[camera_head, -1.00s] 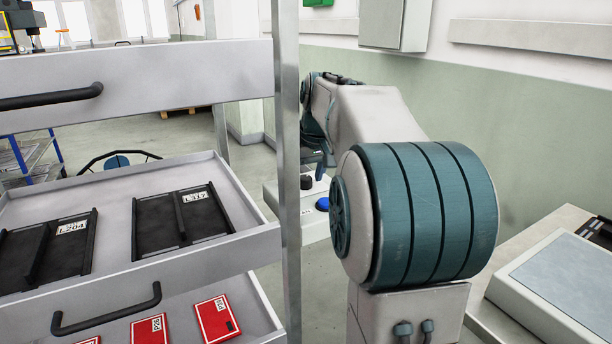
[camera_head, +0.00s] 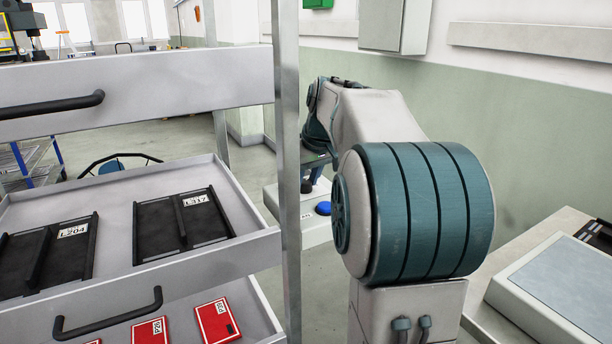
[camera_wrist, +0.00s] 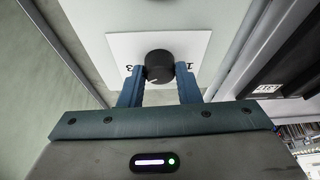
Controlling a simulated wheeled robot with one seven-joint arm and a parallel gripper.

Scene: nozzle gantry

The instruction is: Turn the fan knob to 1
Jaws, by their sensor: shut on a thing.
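The fan knob (camera_wrist: 160,66) is black and round, on a white plate (camera_wrist: 118,44) in the wrist view. A "3" shows left of it and a "1" right of it, both partly covered by the fingers. A faint pale mark shows on the knob, but its exact direction is hard to tell. My gripper (camera_wrist: 160,78) has its blue fingers on either side of the knob and is shut on it. In the head view my arm hides most of the gripper.
In the head view, a pale box with a blue button (camera_head: 323,208) and a dark round part (camera_head: 306,187) stands beyond the metal post (camera_head: 287,120). A grey drawer rack (camera_head: 240,250) fills the left. A grey bench (camera_head: 575,222) stands at the right.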

